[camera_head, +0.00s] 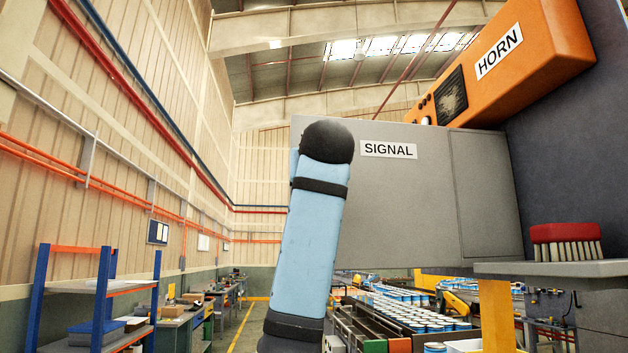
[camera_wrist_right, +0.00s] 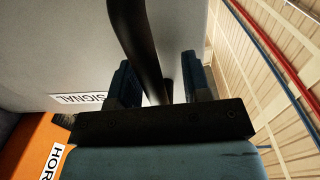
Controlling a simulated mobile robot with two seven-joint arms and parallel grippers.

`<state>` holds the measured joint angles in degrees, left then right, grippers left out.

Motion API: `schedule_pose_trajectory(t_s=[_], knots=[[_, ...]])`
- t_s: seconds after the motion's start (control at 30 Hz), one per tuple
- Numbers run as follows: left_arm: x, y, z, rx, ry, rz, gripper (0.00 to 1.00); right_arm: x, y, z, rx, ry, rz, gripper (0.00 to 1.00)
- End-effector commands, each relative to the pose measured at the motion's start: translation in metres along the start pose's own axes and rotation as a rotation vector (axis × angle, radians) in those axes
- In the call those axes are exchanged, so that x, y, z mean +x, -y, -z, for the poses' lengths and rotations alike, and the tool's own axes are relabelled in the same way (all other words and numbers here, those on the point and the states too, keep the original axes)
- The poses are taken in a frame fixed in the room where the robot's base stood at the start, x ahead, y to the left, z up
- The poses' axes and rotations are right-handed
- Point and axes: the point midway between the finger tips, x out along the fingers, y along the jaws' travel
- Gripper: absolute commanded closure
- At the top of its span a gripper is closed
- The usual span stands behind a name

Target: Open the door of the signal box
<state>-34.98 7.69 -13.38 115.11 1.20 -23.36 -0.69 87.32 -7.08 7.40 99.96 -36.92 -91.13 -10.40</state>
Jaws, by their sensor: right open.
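The grey signal box (camera_head: 484,200) with a "SIGNAL" label hangs at the right in the head view. A vertical seam divides its face, and the labelled panel (camera_head: 400,215) left of it shows no clear gap. A dark curved bar (camera_wrist_right: 138,40), apparently the door handle, stands out from the grey face in the right wrist view. My right gripper (camera_wrist_right: 158,60) is open, with one finger on either side of the bar; I cannot tell if they touch it. My left gripper is not in view.
An orange horn unit (camera_head: 510,65) juts out above the box at the right. A red brush (camera_head: 566,232) sits on a grey ledge (camera_head: 550,268) below right. A conveyor with several cans (camera_head: 410,310) runs under the box. A blue-orange shelf (camera_head: 75,300) stands far left.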

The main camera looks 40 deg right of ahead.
Motion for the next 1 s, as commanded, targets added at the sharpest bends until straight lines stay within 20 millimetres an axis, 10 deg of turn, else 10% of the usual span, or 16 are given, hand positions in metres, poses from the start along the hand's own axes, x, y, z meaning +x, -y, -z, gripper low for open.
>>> schedule_pose_trajectory(t_s=[0.53,1.0], knots=[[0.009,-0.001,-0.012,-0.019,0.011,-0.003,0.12,-0.112,0.003,-0.001,0.0,-0.002,0.004,0.56],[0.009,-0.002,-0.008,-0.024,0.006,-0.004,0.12,-0.131,0.003,0.0,-0.002,-0.001,0.003,0.56]])
